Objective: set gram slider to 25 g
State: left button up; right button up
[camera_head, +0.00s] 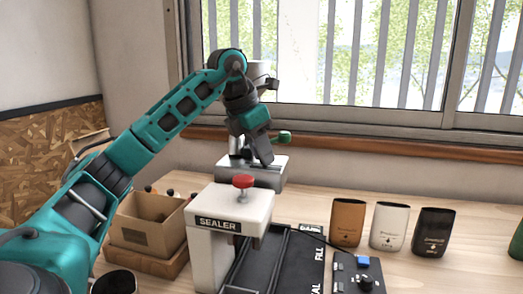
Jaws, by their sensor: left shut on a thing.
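My left gripper (266,161) reaches in from the left and points down at the white dosing machine (223,172) behind the sealer. Its fingertips are at the dark strip on the machine's top, shut on what appears to be the gram slider. The slider's knob is hidden between the fingers, and no scale or gram mark can be read. A green knob (284,138) sticks out just right of the gripper. My right gripper is not in view.
The white sealer (228,224) with a red knob stands in front of the machine. A cardboard box (148,232) is at left. Brown (347,222), white (389,226) and black (433,232) bags stand at right. A control panel (357,275) lies at the front.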

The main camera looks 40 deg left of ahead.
pick_arm(q)
grip_shut()
jog(key=shift+s+a+p, duration=0.2)
jog(key=shift+s+a, duration=0.15)
jog(key=shift+a, duration=0.25)
jog(key=shift+s+a+p, duration=0.15)
jog(key=shift+s+a, duration=0.15)
jog(key=shift+a, duration=0.3)
jog(key=o, duration=0.7)
grip_release()
jog(key=shift+o, duration=0.2)
jog(key=shift+r, duration=0.15)
